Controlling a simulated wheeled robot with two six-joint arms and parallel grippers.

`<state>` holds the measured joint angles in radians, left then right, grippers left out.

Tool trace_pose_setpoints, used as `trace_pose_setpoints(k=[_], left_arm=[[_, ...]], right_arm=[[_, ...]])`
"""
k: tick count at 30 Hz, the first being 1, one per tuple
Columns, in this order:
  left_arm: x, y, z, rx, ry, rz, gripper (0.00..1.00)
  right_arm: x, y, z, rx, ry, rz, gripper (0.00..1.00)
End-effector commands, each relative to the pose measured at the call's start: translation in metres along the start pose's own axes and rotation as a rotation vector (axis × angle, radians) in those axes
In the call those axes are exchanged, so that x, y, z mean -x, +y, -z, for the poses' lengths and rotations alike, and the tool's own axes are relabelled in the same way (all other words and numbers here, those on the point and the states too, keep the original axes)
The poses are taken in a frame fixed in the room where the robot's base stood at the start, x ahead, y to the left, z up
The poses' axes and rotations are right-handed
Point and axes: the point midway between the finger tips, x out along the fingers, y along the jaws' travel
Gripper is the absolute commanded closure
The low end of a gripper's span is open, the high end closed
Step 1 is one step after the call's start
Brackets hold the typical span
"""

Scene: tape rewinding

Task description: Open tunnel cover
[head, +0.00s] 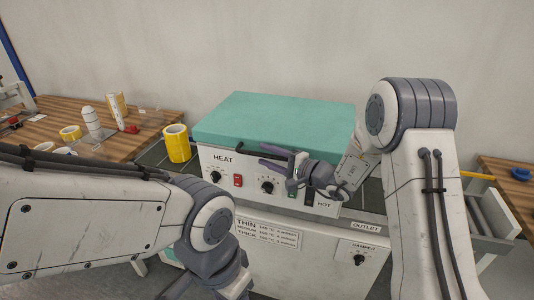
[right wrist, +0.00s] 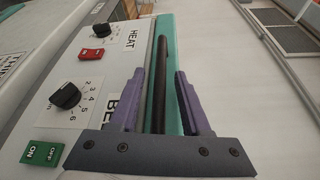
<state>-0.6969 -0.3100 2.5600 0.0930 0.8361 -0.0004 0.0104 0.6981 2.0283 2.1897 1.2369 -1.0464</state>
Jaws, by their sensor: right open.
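The tunnel cover (head: 275,115) is a teal lid, lying closed on top of the white machine; its teal edge also shows in the right wrist view (right wrist: 165,28). A black bar handle (right wrist: 160,75) runs along the front of the cover. My right gripper (head: 265,156) is open in front of the cover. In the right wrist view its two purple fingers (right wrist: 160,72) appear on either side of the bar, apart from it. Whether the bar lies fully between them in depth, I cannot tell. My left arm shows at lower left, but its fingers are out of view.
The machine's front panel carries knobs, a red switch (head: 238,181) and a green switch (right wrist: 42,153). A yellow tape roll (head: 177,143) stands left of the machine. A wooden table (head: 150,122) with tape rolls is at left. A blue roll (head: 521,174) lies at far right.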

Motion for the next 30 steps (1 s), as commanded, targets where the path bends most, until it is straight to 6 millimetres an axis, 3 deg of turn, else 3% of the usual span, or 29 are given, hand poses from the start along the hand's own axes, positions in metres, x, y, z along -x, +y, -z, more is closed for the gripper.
trace_pose_setpoints(k=[8, 9, 12, 30], left_arm=[[0.0003, 0.0000, 0.0000, 0.000, 0.000, 0.000, 0.50], [0.0003, 0.0000, 0.0000, 0.000, 0.000, 0.000, 0.50], [0.0003, 0.0000, 0.0000, 0.000, 0.000, 0.000, 0.50], [0.0003, 0.0000, 0.0000, 0.000, 0.000, 0.000, 0.50]], right_arm=[[-0.0023, 0.0001, 0.0002, 0.000, 0.000, 0.000, 0.53], [-0.0022, 0.0001, 0.0002, 0.000, 0.000, 0.000, 0.60], [-0.0021, 0.0001, 0.0002, 0.000, 0.000, 0.000, 0.99], [-0.0014, 0.0004, 0.0004, -0.001, 0.001, -0.001, 1.00]])
